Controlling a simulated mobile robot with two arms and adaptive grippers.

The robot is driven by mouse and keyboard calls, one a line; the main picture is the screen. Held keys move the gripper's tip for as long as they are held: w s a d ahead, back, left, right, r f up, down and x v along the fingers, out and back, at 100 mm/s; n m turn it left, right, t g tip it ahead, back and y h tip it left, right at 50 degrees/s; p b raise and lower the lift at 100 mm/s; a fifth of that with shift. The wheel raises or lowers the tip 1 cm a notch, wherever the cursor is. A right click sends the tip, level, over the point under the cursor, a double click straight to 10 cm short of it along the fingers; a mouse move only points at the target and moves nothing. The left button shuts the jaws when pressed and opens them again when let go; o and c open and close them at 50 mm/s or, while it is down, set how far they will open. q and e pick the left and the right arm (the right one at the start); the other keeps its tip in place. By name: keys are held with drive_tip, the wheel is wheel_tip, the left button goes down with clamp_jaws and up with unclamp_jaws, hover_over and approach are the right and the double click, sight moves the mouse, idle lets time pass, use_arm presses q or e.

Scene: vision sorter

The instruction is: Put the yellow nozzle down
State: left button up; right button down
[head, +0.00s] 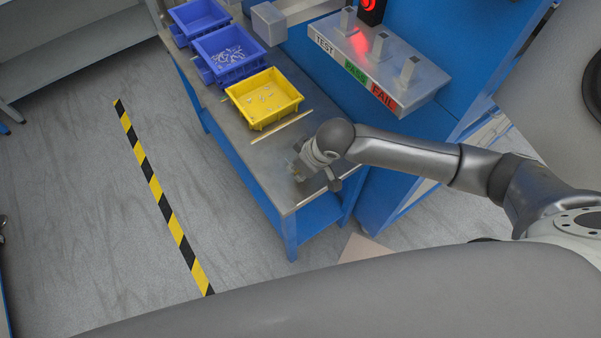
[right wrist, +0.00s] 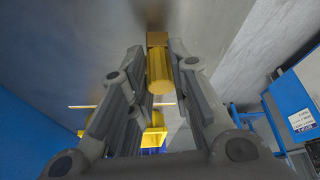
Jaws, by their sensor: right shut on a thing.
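The yellow nozzle (right wrist: 159,72) shows in the right wrist view as a yellow cylinder with a brown end, between the two grey fingers. My right gripper (right wrist: 158,78) is shut on it. In the head view my right gripper (head: 301,172) is over the near end of the metal bench top (head: 262,158), in front of the yellow bin (head: 253,113). The nozzle cannot be made out there, and I cannot tell whether it touches the bench. My left gripper is not in view.
Blue bins (head: 228,68) with small parts stand beyond the yellow bin. A thin pale strip (head: 282,126) lies across the bench. A station (head: 385,62) labelled TEST, PASS and FAIL, with a red light, is at the right. The bench's near end looks clear around my gripper.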

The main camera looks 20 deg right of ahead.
drive_tip(key=shift+f, duration=0.25)
drive_tip(key=c, duration=1.3)
unclamp_jaws()
drive_tip(key=shift+f, duration=0.15)
